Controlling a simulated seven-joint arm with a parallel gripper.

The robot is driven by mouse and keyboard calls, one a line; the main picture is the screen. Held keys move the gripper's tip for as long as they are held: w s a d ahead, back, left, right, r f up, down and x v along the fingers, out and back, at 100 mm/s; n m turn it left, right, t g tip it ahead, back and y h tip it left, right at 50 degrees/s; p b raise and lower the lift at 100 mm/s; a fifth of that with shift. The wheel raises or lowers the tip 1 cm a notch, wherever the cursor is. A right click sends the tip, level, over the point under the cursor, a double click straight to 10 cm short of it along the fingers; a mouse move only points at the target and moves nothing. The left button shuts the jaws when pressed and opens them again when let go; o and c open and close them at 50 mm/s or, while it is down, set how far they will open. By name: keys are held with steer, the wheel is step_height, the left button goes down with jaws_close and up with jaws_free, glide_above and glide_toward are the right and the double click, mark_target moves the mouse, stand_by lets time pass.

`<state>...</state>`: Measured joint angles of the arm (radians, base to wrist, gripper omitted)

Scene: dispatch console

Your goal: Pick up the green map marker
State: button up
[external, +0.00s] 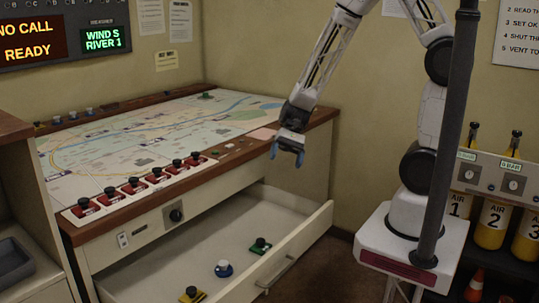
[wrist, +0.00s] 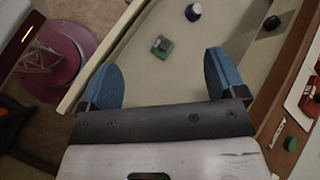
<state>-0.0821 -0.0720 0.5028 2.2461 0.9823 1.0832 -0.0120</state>
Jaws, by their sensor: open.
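A green map marker (external: 260,246), with a green base and a dark knob, stands in the open drawer (external: 318,222) near its right end. It also shows in the wrist view (wrist: 162,47), ahead of and roughly between my fingers. My gripper (external: 288,150) is open and empty, pointing down above the drawer's right end, well above the marker. Its two blue fingers show apart in the wrist view (wrist: 163,75). A small green piece (external: 207,96) lies on the map's far edge; its kind is too small to tell.
A blue marker (external: 223,268) and a yellow marker (external: 192,294) stand left of the green one in the drawer. The drawer's raised front wall and handle (external: 276,277) face the room. Red-based knobs (external: 134,186) line the console's front edge.

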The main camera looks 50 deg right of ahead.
steer(key=w+a+f+m+y, duration=0.1)
steer(key=a+f+m+y, duration=0.1)
steer(key=f, duration=0.4)
steer(key=w+a+f+m+y, duration=0.1)
steer(key=a+f+m, duration=0.15)
steer(key=f, duration=0.35)
steer(key=m+t+y, duration=0.1)
steer(key=m+t, duration=0.2)
steer(key=m, duration=0.2)
glide_toward(260, 240)
steer(key=shift+s+a+f, duration=0.2)
steer(key=shift+a+f, duration=0.6)
steer(key=shift+a, duration=0.25)
steer(key=shift+x, duration=1.3)
steer(key=shift+a, duration=0.1)
steer(key=shift+x, duration=2.5)
steer(key=shift+f, duration=0.15)
steer(key=c, duration=1)
